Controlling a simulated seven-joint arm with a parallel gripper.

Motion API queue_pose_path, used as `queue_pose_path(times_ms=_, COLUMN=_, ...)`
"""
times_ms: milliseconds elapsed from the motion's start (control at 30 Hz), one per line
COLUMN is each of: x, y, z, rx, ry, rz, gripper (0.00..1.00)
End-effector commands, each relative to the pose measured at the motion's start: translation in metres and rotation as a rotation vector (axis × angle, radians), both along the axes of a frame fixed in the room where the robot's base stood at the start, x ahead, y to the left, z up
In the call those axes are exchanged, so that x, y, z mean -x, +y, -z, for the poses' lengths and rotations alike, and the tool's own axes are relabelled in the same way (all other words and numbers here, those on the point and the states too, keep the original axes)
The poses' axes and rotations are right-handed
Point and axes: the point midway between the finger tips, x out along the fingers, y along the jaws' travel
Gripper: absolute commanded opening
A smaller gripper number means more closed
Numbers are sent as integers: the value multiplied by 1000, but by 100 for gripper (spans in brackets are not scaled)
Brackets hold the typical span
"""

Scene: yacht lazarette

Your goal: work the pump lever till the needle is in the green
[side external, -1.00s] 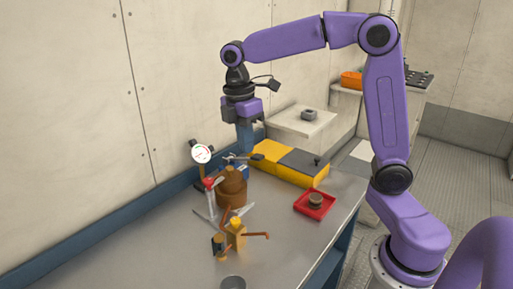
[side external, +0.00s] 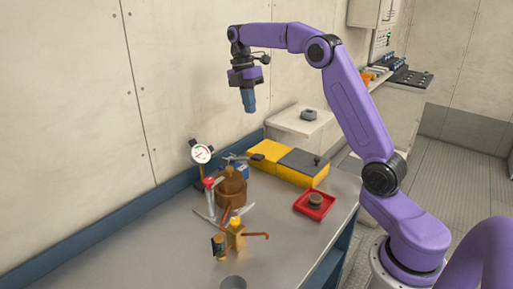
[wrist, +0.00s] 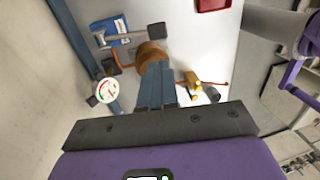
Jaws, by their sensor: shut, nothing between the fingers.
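A round white pressure dial (side external: 201,153) with red and green marks stands at the left of the bench; it also shows in the wrist view (wrist: 105,90). Its needle is too small to read surely. A grey bar with a dark end block, which looks like the pump lever (side external: 236,158), sits above a brown rounded body (side external: 231,190). In the wrist view the lever (wrist: 130,36) lies beyond my fingertips. My gripper (side external: 249,108) is shut and empty, high above the bench and apart from the lever. Its fingers cover part of the brown body (wrist: 150,50) in the wrist view.
A yellow and grey box (side external: 295,167) lies behind, with a red tray (side external: 314,205) to the right. A small yellow item with a copper-coloured rod (side external: 237,232) and a grey round piece (side external: 233,283) are nearer. The front left of the bench (side external: 140,245) is clear.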

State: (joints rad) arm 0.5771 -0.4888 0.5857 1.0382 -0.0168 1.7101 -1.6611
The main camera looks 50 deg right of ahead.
Motion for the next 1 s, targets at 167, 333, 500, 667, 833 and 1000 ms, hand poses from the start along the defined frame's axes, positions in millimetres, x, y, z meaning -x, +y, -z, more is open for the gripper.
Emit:
queue_pose_path(times_ms=167, x=0, y=0, z=0, rx=0, ry=0, rz=1, gripper=0)
queue_pose_path(times_ms=333, x=1, y=0, z=6, rx=0, ry=1, rz=1, gripper=0)
queue_pose_path(times_ms=500, x=6, y=0, z=25, rx=0, ry=2, rz=0, gripper=0)
queue_pose_path(times_ms=667, x=12, y=0, z=53, rx=0, ry=4, rz=2, gripper=0)
queue_pose_path(times_ms=833, x=18, y=0, z=85, rx=0, ry=4, rz=1, gripper=0)
queue_pose_path(times_ms=1000, x=23, y=0, z=113, rx=0, ry=3, rz=1, gripper=0)
